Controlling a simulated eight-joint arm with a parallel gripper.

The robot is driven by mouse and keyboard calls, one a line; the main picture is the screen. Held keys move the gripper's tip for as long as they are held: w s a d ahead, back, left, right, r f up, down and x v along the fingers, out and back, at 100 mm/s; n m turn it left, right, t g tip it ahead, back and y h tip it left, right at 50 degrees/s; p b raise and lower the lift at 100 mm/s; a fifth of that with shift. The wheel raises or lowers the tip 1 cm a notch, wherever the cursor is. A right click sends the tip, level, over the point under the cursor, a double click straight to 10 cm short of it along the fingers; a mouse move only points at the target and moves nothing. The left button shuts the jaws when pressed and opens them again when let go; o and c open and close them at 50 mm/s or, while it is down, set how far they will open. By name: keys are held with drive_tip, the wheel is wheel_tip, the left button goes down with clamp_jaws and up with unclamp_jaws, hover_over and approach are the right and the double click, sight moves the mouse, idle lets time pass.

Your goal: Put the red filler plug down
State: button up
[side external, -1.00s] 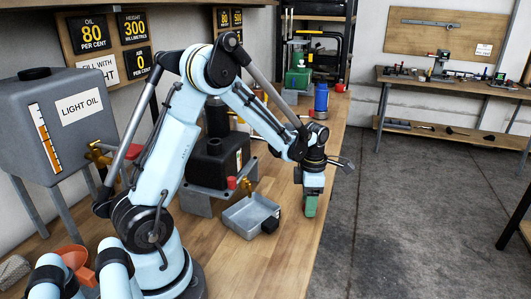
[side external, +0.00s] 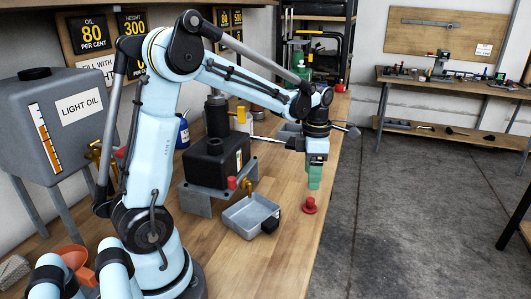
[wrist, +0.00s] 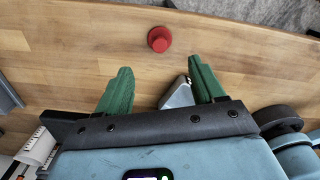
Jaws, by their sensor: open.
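The red filler plug (side external: 310,206) stands on the wooden bench near its right edge, with its wide round base down. It also shows in the wrist view (wrist: 159,39), just beyond the fingertips and clear of them. My gripper (side external: 314,185) hangs above the plug with its green fingers pointing down. In the wrist view the two fingers (wrist: 160,68) are spread apart, with nothing held between them.
A grey tray (side external: 241,222) with a black part at its corner lies left of the plug. A black tank (side external: 207,163) on a grey stand is behind it, with a small red cap (side external: 231,183) near its front. The bench (side external: 275,272) in front is clear.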

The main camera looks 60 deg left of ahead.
drive_tip(key=s+d+r+m+t, duration=0.2)
drive_tip(key=s+d+m, duration=0.3)
drive_tip(key=m, duration=1)
drive_tip(key=s+d+r+m+t, duration=0.2)
drive_tip(key=s+d+m+t, duration=0.3)
drive_tip(key=m, duration=1)
drive_tip(key=shift+s+d+r+m, duration=0.2)
drive_tip(key=shift+s+d+m, duration=0.15)
drive_tip(key=shift+d, duration=0.2)
